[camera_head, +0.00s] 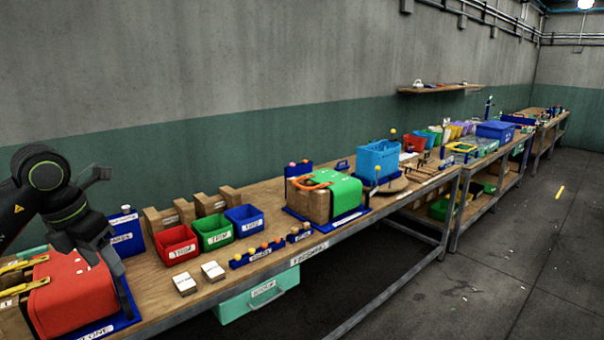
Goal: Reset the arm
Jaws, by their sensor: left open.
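My left arm comes in from the left, and its dark left gripper (107,272) points down at the red press (70,298). The jaws are open. One finger hangs along the right side of the red press, and the other shows over its top; I cannot tell whether either touches it. The red press is a rounded block with yellow handles on a blue base (128,318) at the lower left. My right gripper is not in view.
Red (178,247), green (213,234) and blue (246,222) bins stand mid-bench. Two small white-topped blocks (186,284) lie in front. A blue container (122,234) stands behind the gripper. A teal drawer (258,303) hangs below. The floor at right (530,260) is mostly clear.

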